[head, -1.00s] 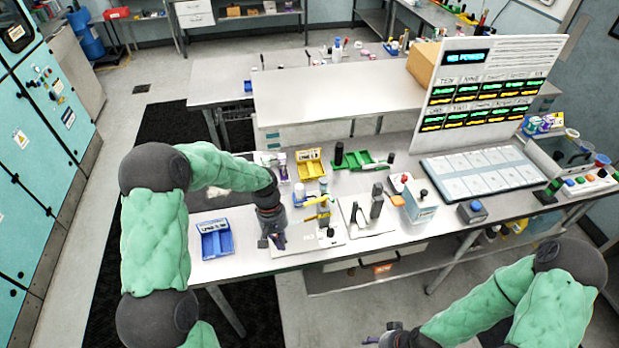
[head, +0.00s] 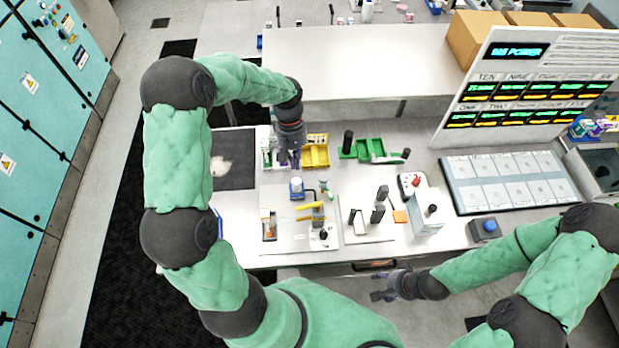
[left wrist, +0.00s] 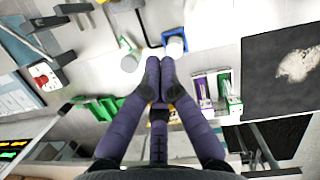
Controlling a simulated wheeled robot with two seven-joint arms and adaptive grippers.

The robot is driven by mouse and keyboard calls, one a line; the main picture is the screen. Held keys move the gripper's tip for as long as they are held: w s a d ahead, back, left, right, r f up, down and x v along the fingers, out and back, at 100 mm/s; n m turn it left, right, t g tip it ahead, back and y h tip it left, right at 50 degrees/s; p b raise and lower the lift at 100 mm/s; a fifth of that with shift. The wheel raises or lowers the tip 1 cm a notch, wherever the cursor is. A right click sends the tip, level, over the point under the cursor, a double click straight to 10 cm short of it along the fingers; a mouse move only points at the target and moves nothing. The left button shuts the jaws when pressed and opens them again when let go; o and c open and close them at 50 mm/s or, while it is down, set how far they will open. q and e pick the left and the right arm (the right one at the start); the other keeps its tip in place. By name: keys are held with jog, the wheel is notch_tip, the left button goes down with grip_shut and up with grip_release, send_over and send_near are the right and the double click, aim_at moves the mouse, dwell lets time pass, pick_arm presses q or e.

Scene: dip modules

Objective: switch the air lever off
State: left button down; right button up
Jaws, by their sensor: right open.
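A yellow lever-like bar (head: 309,206) lies across a pale fixture plate (head: 280,228) on the bench. A small green fitting (head: 325,189) and a blue-based pot (head: 297,187) stand behind it. I cannot tell for certain which part is the air lever. My left gripper (head: 288,163) is over the back of the bench, beside the yellow bin (head: 315,156) and behind the pot. In the left wrist view its fingertips (left wrist: 160,62) meet, with nothing seen between them; the pot (left wrist: 175,45) shows just beyond. My right gripper (head: 383,290) is open and empty off the bench's front edge.
A second plate with black upright handles (head: 378,213) and a white box (head: 426,216) stand to the right. Green bins (head: 370,150) lie behind. A dark mat (head: 236,150) is at the left. A display panel (head: 530,90) rises at the back right.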

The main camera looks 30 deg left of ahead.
aim_at(309, 206)
pick_arm(q)
jog(key=s+d+f+p, duration=0.3)
jog(key=s+d+f, duration=0.1)
jog(key=f, duration=0.4)
jog(key=shift+s+d+f, duration=0.15)
jog(key=shift+s+f, duration=0.2)
jog(key=shift+s, duration=0.35)
pick_arm(e)
jog(key=r, duration=0.3)
jog(key=shift+s+r, duration=0.1)
jog(key=shift+s, duration=0.15)
pick_arm(q)
jog(key=shift+s+n+b, duration=0.2)
jog(key=shift+n+b, duration=0.1)
pick_arm(e)
jog(key=shift+a+f, duration=0.15)
jog(key=shift+f, duration=0.15)
jog(key=shift+f, duration=0.15)
